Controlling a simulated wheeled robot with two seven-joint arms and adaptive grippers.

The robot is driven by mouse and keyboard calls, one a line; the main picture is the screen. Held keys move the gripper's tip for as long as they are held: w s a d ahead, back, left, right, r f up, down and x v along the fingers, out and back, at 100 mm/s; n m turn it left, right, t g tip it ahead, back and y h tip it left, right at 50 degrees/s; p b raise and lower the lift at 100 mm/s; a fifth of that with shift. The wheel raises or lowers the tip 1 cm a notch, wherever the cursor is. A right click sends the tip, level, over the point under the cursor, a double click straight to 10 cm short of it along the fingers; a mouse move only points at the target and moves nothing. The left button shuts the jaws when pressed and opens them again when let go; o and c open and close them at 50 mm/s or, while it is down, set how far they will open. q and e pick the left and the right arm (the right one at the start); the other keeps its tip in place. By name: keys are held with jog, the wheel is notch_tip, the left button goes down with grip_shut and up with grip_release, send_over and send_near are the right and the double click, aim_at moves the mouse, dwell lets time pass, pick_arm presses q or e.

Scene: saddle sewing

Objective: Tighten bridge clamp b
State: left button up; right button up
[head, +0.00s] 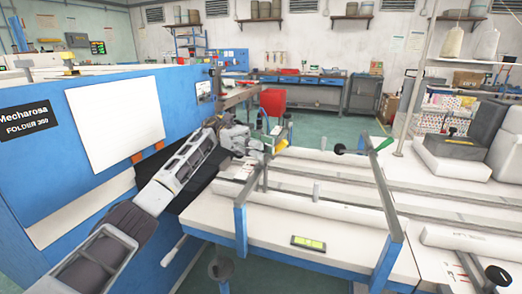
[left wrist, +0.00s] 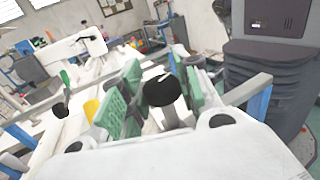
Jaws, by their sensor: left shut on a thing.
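My left gripper (head: 262,146) reaches in from the left to the far left corner of the white work table. In the left wrist view its green-padded fingers (left wrist: 158,84) are closed around a black round knob (left wrist: 161,91), seen from above. I take this knob to be on a bridge clamp; no letter on it is readable. In the head view the gripper hides most of the held knob. Another black knob (head: 339,149) stands near the table's far edge. My right gripper is not in view.
The white table (head: 285,232) carries long rails and a white roll (head: 335,208). A blue-legged bar frame (head: 385,190) spans its right side. A yellow-green device (head: 308,243) lies near the front. The blue folder machine (head: 60,170) stands close on the left.

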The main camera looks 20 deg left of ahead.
pick_arm(q)
jog(key=shift+m+g+y, duration=0.3)
jog(key=shift+m+g, duration=0.1)
jog(key=shift+g, duration=0.2)
jog(key=o, duration=1)
jog(key=shift+s, duration=0.1)
jog(key=shift+r, duration=0.15)
jog(key=shift+r, duration=4.85)
